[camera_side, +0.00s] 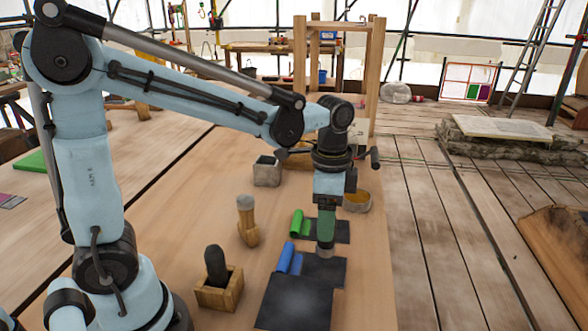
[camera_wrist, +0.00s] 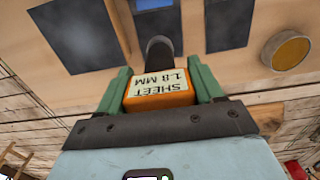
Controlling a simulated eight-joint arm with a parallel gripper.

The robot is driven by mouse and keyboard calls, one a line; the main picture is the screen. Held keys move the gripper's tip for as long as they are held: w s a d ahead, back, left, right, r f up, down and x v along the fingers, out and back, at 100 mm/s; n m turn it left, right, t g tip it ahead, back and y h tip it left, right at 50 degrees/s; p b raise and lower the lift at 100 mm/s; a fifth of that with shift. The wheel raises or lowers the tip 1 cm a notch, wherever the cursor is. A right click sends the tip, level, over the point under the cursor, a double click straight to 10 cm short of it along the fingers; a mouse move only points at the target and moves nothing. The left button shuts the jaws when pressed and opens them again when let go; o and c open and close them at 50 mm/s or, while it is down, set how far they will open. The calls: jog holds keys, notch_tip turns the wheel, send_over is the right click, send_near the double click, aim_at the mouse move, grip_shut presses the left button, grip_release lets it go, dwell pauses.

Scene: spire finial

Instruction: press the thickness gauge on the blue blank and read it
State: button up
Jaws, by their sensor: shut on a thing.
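The blue blank (camera_side: 288,258) shows in the side view as a blue rolled strip at the left edge of a dark flat sheet (camera_side: 328,270). My gripper (camera_side: 326,228) points straight down above this sheet's far side, its green fingers shut on the thickness gauge. In the wrist view, the orange gauge (camera_wrist: 160,99) sits between the green fingers (camera_wrist: 162,92), and its face reads "SHEET 1.8 MM". The gauge's dark round end (camera_wrist: 159,48) points away from the fingers. In the side view its lower end is at or just above the sheet; I cannot tell whether they touch.
A green roll (camera_side: 298,222) lies beside another dark sheet behind the blue one. A larger dark sheet (camera_side: 295,305) lies in front. A wooden box with a dark handle (camera_side: 217,285), a wooden tool (camera_side: 247,222), a grey bin (camera_side: 267,172) and a yellow-topped cup (camera_side: 357,201) stand nearby.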

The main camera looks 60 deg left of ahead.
jog(key=shift+f, duration=2.3)
jog(key=o, duration=1.2)
jog(key=shift+o, duration=0.2)
